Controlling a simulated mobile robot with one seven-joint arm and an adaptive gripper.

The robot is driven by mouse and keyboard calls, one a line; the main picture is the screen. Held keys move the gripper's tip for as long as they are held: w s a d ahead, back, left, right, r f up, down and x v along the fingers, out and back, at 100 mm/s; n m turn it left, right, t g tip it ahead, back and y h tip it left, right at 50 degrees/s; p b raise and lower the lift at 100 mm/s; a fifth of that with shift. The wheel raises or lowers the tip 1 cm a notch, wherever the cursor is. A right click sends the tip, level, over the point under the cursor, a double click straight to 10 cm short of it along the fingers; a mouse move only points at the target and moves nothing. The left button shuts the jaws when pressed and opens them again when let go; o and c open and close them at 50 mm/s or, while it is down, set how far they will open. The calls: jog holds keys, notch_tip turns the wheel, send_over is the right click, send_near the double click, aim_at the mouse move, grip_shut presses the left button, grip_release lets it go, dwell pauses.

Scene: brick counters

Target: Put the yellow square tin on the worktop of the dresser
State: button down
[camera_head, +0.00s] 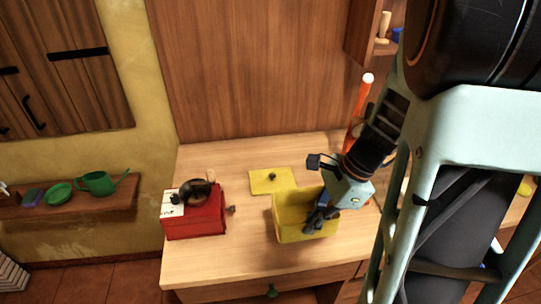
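The yellow square tin (289,222) is over the right part of the dresser's worktop (202,270). It appears upright, open at the top, and seems to rest on the wood. My gripper (316,221) reaches in from the right, with its dark fingers at the tin's right side, over its near wall. The fingers overlap the tin, and I cannot tell whether they are closed on its wall. A flat yellow lid (262,184) with a dark knob lies on the worktop behind the tin.
A red coffee grinder (207,219) with a dark top stands on the worktop's left. An orange bottle-like object (363,96) stands behind my arm. A wall shelf (92,207) holds a green watering can (97,184). The worktop's front left is clear. My arm hides the right side.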

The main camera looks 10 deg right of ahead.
aim_at(292, 222)
jog(key=w+a+f, duration=0.1)
jog(key=w+f, duration=0.3)
jog(key=w+a+f, duration=0.1)
jog(key=w+f, duration=0.1)
jog(key=shift+a+f, duration=0.2)
jog(key=shift+a, duration=0.15)
jog(key=shift+f+b, duration=0.4)
jog(key=shift+f, duration=1.25)
jog(key=shift+f, duration=0.15)
jog(key=c, duration=2.2)
grip_release()
jog(key=shift+o, duration=0.2)
